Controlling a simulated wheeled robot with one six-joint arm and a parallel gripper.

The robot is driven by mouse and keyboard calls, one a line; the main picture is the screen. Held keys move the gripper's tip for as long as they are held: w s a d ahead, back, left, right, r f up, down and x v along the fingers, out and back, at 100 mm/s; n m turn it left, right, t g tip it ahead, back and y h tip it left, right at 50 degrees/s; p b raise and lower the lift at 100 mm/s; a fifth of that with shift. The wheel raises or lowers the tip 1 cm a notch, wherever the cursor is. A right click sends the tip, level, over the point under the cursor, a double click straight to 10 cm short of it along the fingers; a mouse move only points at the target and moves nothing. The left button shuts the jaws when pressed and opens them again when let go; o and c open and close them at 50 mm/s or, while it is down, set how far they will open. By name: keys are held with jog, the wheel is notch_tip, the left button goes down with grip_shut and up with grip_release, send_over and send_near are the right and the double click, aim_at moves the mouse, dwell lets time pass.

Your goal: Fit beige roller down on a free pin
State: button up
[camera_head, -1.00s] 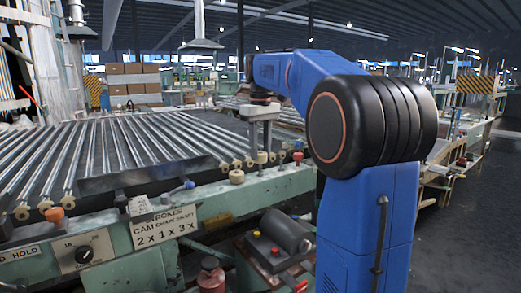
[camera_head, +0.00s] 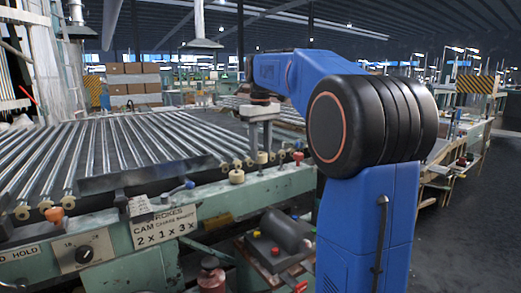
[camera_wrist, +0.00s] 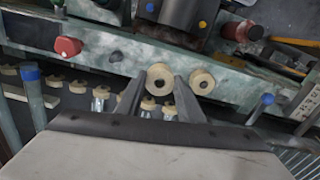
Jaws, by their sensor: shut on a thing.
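My gripper (camera_wrist: 158,92) is shut on a beige roller (camera_wrist: 160,76), a short round piece with a dark centre hole, held at the fingertips over the green machine rail. In the head view my gripper (camera_head: 261,146) points down and the held roller (camera_head: 262,158) shows at its tips. I cannot tell whether it touches the rail. A second beige roller (camera_wrist: 202,81) sits on the rail just right of it in the wrist view; it also shows in the head view (camera_head: 236,177). A small dark pin (camera_wrist: 115,57) stands bare between the held roller and a red knob.
The red knob (camera_wrist: 68,47) and a blue-tipped lever (camera_wrist: 265,100) flank the rollers along the rail. The conveyor's metal bars with beige ends (camera_head: 120,145) lie behind the rail.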

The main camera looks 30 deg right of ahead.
aim_at(260, 165)
jog(key=shift+f, duration=2.25)
jog(key=o, duration=1.1)
jog(key=shift+o, duration=0.2)
notch_tip(260, 165, up, 17)
jog(key=shift+r, duration=0.2)
